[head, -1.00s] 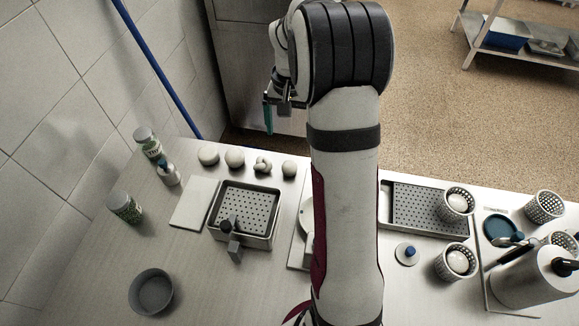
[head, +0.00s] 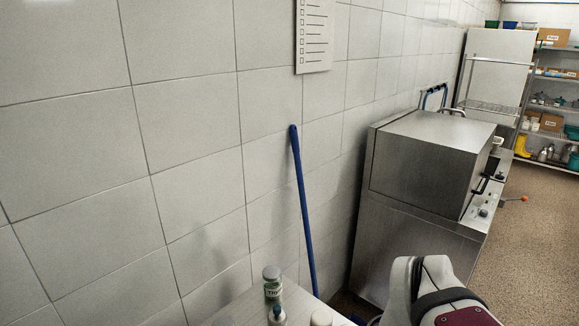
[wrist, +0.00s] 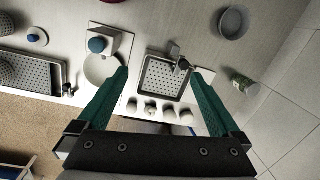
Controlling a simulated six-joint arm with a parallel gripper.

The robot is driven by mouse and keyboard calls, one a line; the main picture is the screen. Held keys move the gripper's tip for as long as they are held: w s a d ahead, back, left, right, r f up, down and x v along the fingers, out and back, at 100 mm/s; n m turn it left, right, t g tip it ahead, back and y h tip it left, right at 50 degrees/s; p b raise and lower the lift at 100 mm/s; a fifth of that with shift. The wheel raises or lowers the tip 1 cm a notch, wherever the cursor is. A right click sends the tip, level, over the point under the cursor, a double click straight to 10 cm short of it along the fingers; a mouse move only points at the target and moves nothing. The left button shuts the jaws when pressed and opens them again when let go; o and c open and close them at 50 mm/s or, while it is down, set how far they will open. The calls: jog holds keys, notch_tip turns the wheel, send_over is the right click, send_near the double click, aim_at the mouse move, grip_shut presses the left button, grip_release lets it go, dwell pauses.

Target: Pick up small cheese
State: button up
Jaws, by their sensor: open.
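Several small pale round pieces stand in a row in the wrist view, beside the perforated basket; they look like cheeses (wrist: 150,109), but I cannot tell which is the small cheese. My gripper (wrist: 160,74) is open, its two green fingers wide apart with nothing between them. The row lies between the fingers in the picture, with the gripper above the table and apart from it. The perforated basket (wrist: 142,84) sits near the fingertips, with a dark grey block at its edge.
A round bowl (wrist: 234,22) and a green-labelled jar (wrist: 243,84) stand right of the basket in the wrist view. A white device with a blue knob (wrist: 97,45) is to its left. The head view shows a tiled wall, blue pole (head: 303,210) and steel machine (head: 430,160).

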jog(key=s+a+f, duration=0.3)
jog(key=s, duration=0.5)
jog(key=shift+s+a+f+n, duration=0.3)
jog(key=shift+a+f+n, duration=0.05)
jog(key=shift+f+n, duration=0.05)
jog(key=c, duration=0.5)
jog(key=w+d+m+t, duration=0.1)
jog(key=w+d+m, duration=0.45)
jog(key=w, duration=0.55)
jog(key=w+d+f+m+t+h, duration=0.1)
jog(key=w+d+f+m, duration=0.2)
jog(key=w+d, duration=0.4)
jog(key=w+d+f+m+t, duration=0.1)
jog(key=w+d+f+m, duration=0.25)
jog(key=d, duration=0.55)
jog(key=x, duration=1.5)
jog(key=shift+s+d, duration=0.1)
jog(key=shift+d, duration=0.3)
